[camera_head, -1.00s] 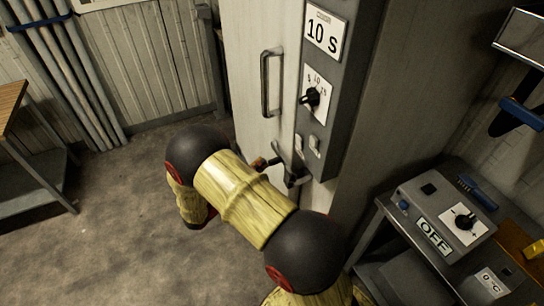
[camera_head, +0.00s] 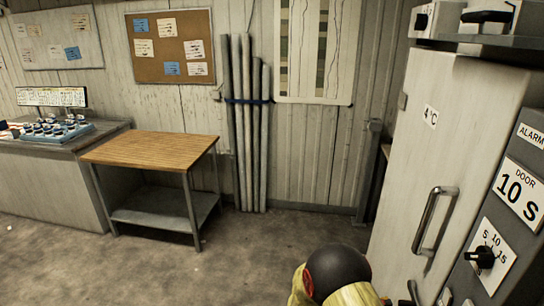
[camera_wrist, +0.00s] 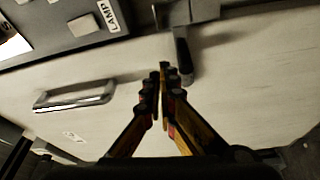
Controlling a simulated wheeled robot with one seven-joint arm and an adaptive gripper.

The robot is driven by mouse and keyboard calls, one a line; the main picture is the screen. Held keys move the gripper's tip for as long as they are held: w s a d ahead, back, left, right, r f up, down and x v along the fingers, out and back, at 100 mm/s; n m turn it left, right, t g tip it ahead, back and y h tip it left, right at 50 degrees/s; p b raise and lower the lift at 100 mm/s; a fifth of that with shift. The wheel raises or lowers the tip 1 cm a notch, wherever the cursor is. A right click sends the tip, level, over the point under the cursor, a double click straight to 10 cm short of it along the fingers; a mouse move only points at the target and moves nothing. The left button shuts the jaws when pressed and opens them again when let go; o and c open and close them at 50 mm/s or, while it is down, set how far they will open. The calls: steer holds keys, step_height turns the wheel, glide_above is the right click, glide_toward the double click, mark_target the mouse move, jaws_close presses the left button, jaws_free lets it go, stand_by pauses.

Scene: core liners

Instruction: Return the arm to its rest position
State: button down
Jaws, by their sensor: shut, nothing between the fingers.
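My arm shows at the bottom of the head view, with a black joint and yellow wood-like links; my gripper is outside that view. In the wrist view my gripper (camera_wrist: 161,80) is shut and empty, its fingertips together. It points at the pale cabinet door. A grey lever or latch (camera_wrist: 183,58) is just beyond and right of the fingertips; I cannot tell whether they touch. The cabinet door (camera_head: 425,150) with its metal handle (camera_head: 434,222) stands at the right of the head view and looks closed. The handle also shows in the wrist view (camera_wrist: 75,96).
A control panel (camera_head: 500,225) with a "DOOR 10 S" label and a dial is right of the door. A wooden-topped table (camera_head: 150,148) and a long counter (camera_head: 40,165) are at the left. Grey pipes (camera_head: 246,130) lean on the back wall. The floor (camera_head: 200,270) between is clear.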

steer(key=s+f+n+g+y, duration=0.3)
steer(key=s+f+g, duration=0.15)
steer(key=s, duration=0.35)
steer(key=s+a+r+g+y, duration=0.2)
steer(key=s+a+r+y, duration=0.1)
steer(key=s+a+y, duration=0.45)
steer(key=s+a+r+t+y, duration=0.3)
steer(key=a+r+t+y, duration=0.35)
steer(key=a+r, duration=0.45)
step_height(320, 180, up, 13)
steer(key=s+m+t+y, duration=0.1)
steer(key=s+t, duration=0.1)
steer(key=t, duration=0.2)
steer(key=shift+s+d+m+y, duration=0.3)
steer(key=shift+m+y, duration=0.1)
steer(key=shift+f, duration=0.1)
